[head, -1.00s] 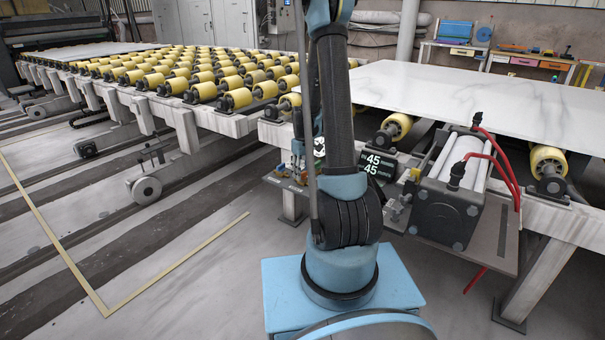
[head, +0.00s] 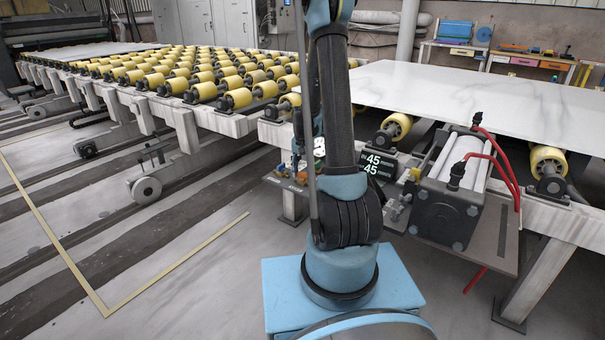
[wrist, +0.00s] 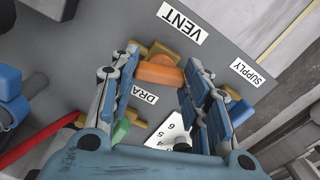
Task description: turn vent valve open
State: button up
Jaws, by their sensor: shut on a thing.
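In the wrist view, the vent valve has an orange handle (wrist: 160,72) on a brass-coloured body beside the VENT label (wrist: 180,22). My gripper (wrist: 164,60) has its two blue-grey fingers on either side of this handle and is shut on it. The handle lies roughly crosswise between the fingers. A blue handle (wrist: 240,111) is near the SUPPLY label (wrist: 245,72). In the head view, my arm mostly hides the gripper and the valves.
A white numbered dial (wrist: 177,128) lies below the valve between the fingers. A red hose (wrist: 32,143) is at the lower left. In the head view, a roller table bears a pale stone slab (head: 460,92), with a dark-ended cylinder (head: 444,218) beside the valve area.

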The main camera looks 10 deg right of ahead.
jog(key=shift+w+m, duration=0.1)
jog(key=shift+m, duration=1.7)
jog(key=o, duration=1.1)
jog(key=shift+c, duration=0.2)
notch_tip(320, 180, up, 12)
